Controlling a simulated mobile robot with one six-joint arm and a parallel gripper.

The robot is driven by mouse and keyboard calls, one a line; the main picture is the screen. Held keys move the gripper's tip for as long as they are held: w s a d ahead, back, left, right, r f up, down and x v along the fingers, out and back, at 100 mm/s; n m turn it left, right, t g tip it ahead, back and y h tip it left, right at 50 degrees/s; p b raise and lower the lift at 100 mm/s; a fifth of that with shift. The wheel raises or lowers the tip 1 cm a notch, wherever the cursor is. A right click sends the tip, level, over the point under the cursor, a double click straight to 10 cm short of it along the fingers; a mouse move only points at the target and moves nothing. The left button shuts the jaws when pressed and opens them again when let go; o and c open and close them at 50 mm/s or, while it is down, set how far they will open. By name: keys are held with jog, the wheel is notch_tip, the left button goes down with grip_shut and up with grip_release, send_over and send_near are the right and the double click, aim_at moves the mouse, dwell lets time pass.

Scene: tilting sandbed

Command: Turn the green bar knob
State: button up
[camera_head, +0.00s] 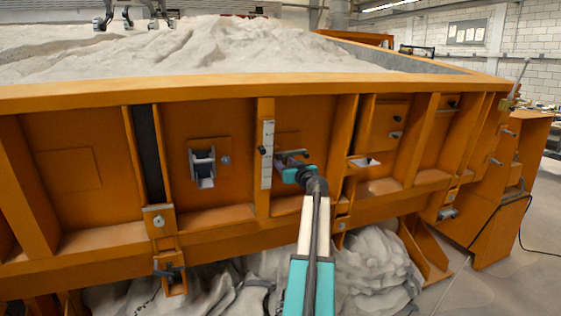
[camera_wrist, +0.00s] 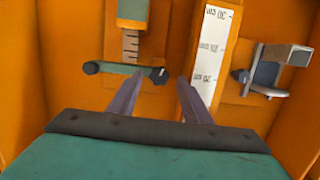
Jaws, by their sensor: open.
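In the wrist view the green bar knob (camera_wrist: 122,69) lies crosswise on the orange panel, with a dark rounded end on each side. My gripper (camera_wrist: 160,80) is open and empty, its two grey fingers pointing at the panel. The bar's right end shows between the fingertips, and most of the bar extends left past the left finger. I cannot tell how far the tips are from the panel. In the head view my gripper (camera_head: 292,164) is at the panel just right of the white scale, and it largely hides the knob.
The white scale strip (camera_head: 267,154) stands beside the knob. A metal bracket (camera_head: 203,166) is mounted farther left. Sand fills the bed above.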

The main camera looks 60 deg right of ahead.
aim_at(281, 160)
jog(key=shift+p+x, duration=0.35)
jog(key=shift+x, duration=1.25)
